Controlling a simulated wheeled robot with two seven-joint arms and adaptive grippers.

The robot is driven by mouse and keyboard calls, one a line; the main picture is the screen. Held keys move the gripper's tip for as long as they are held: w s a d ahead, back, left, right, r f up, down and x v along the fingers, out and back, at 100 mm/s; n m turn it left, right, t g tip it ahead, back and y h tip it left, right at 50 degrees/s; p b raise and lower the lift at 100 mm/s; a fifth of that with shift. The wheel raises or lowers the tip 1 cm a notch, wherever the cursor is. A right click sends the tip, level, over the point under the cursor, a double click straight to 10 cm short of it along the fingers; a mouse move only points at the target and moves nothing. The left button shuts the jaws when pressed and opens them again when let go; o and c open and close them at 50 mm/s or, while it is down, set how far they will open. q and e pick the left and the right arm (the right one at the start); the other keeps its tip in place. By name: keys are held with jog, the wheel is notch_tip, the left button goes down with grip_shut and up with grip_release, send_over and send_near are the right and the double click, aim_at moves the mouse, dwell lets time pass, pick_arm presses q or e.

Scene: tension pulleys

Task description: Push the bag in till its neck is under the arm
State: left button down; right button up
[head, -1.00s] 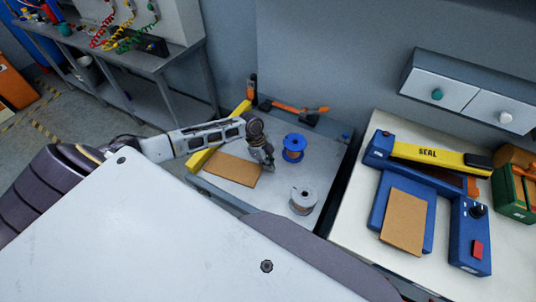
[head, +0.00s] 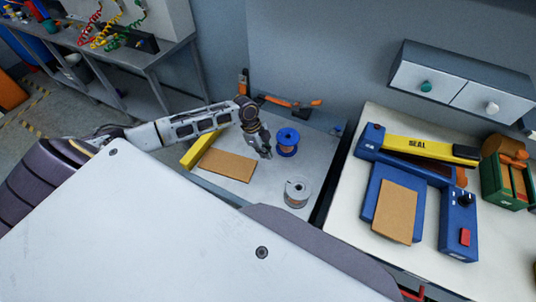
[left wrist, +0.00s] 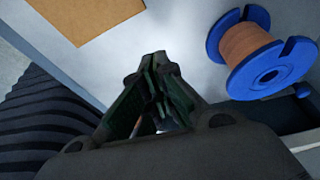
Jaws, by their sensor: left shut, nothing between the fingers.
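The bag (head: 395,212), a flat brown pouch, lies on the blue tray of the sealer (head: 459,225) on the right bench. Its far end lies short of the yellow arm (head: 415,146) marked SEAL, which runs across behind it. The arm looks raised above the sealer's base. My left gripper (head: 265,153) is well left of the sealer, over the grey table, beside the blue spool (head: 288,138). Its fingers (left wrist: 157,62) are together and empty in the left wrist view. My right gripper is not in view.
A brown sheet (head: 227,165) and a grey spool (head: 297,191) lie on the grey table (head: 262,185). A dark gap parts it from the white bench (head: 340,220). A green crate (head: 505,186) stands right of the sealer, under wall drawers (head: 433,83).

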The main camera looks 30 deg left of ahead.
pick_arm(q)
jog(key=shift+v, duration=1.8)
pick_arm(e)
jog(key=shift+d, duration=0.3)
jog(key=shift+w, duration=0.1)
